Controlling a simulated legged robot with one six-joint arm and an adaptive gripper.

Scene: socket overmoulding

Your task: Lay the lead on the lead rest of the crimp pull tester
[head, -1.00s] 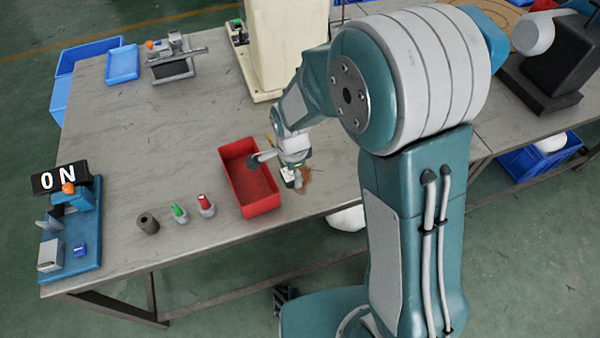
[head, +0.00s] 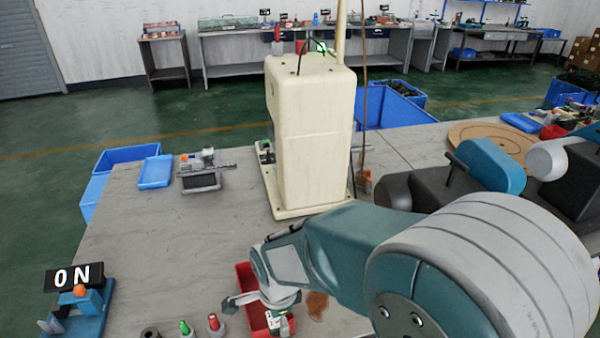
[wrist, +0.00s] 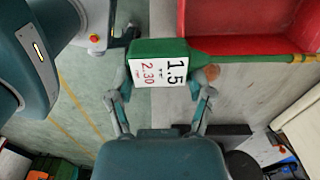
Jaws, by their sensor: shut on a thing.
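My gripper (wrist: 160,85) is shut on the lead's green tag block (wrist: 158,48), which has a white label reading 1.5 and 2.30. The green lead (wrist: 245,47) runs to the right from the block and turns yellow near its end. In the head view my gripper (head: 278,318) is low, at the red bin's right side, and the lead is mostly hidden. A grey bench device with a slide and orange knob (head: 202,172) stands at the table's back left. A blue device (head: 88,312) with an ON sign stands at the front left. I cannot tell which is the crimp pull tester.
The red bin (head: 243,273) is beside my gripper. Red (head: 214,322) and green (head: 185,328) capped pieces stand left of it. A tall cream machine (head: 312,135) stands behind my arm. A blue tray (head: 155,172) lies at the back left. The table's left middle is clear.

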